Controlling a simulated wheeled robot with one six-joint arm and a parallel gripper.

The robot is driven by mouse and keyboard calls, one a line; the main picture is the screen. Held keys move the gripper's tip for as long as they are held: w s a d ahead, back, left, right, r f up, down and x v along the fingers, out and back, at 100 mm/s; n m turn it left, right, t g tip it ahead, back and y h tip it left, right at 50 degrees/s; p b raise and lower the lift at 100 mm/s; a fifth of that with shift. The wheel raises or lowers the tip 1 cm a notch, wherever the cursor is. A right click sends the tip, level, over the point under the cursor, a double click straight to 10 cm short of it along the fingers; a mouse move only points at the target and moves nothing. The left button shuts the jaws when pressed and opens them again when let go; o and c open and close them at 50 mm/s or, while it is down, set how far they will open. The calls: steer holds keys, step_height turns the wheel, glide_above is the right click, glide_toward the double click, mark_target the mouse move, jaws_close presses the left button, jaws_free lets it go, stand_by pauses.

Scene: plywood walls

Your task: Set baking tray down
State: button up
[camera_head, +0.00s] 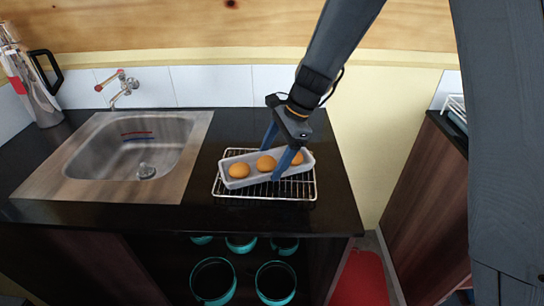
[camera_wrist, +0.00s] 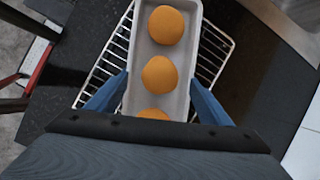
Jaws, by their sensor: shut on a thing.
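The baking tray (camera_head: 240,182) is a narrow grey tray with three round orange-brown buns in it. It is over a wire rack (camera_head: 228,194) on the dark counter, and in the head view it looks slightly tilted, its right end higher. Whether its underside touches the rack cannot be told. My gripper (camera_head: 275,160) is shut on the tray, one blue finger on each long side. In the wrist view the tray (camera_wrist: 179,95) lies between my two fingers, and the rack (camera_wrist: 213,45) shows on both sides of it.
A steel sink (camera_head: 150,150) with a tap (camera_head: 122,88) is left of the rack. A kettle-like jug (camera_head: 38,90) stands at the back left. Teal pots (camera_head: 212,280) are on a shelf below. A red object (camera_head: 362,278) is on the floor at the right. The counter's right end is bare.

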steer(key=shift+f, duration=0.1)
steer(key=o, duration=1.2)
steer(key=s+b+v, duration=0.1)
steer(key=b+v, duration=0.2)
steer(key=v, duration=0.9)
steer(key=s+d+f+n+h, duration=0.1)
steer(key=s+d+f+n, duration=0.2)
steer(key=s+d+n, duration=0.1)
steer(key=s+d+f+n+t+h, duration=0.1)
steer(key=s+d+f+n+h, duration=0.1)
steer(key=s+d+f+n, duration=0.2)
steer(key=s+d+f+n+t+h, duration=0.1)
steer(key=s+d+f+n, duration=0.2)
steer(key=d, duration=0.8)
steer(key=shift+s+f+n+h, duration=0.2)
steer(key=shift+s+n, duration=0.35)
steer(key=shift+s, duration=0.6)
steer(key=shift+s+f+n+h, duration=0.15)
steer(key=shift+s+n, duration=0.4)
steer(key=shift+s, duration=0.6)
